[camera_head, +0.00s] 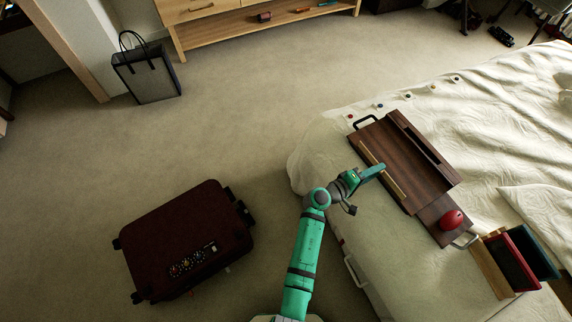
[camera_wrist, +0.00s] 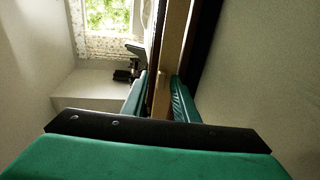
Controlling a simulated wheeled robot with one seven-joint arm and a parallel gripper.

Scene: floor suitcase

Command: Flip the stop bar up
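A dark brown wooden lap desk (camera_head: 415,160) lies on the bed. The stop bar (camera_head: 393,186) is a pale wooden strip along the desk's left long edge. It also shows in the wrist view (camera_wrist: 172,55), running between my fingers. My gripper (camera_head: 375,171) is at the middle of the bar, with its green fingers (camera_wrist: 160,98) one on each side. The gap between them is narrow and the bar appears to fill it, so the gripper looks shut on the bar. The fingertips hide part of the bar.
A red mouse (camera_head: 452,219) sits on the desk's near end, beside a metal handle (camera_head: 466,240). Upright book-like panels (camera_head: 512,258) stand at the right. A dark red suitcase (camera_head: 185,235) lies on the floor at left. A bag (camera_head: 147,75) stands farther back. The floor between is clear.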

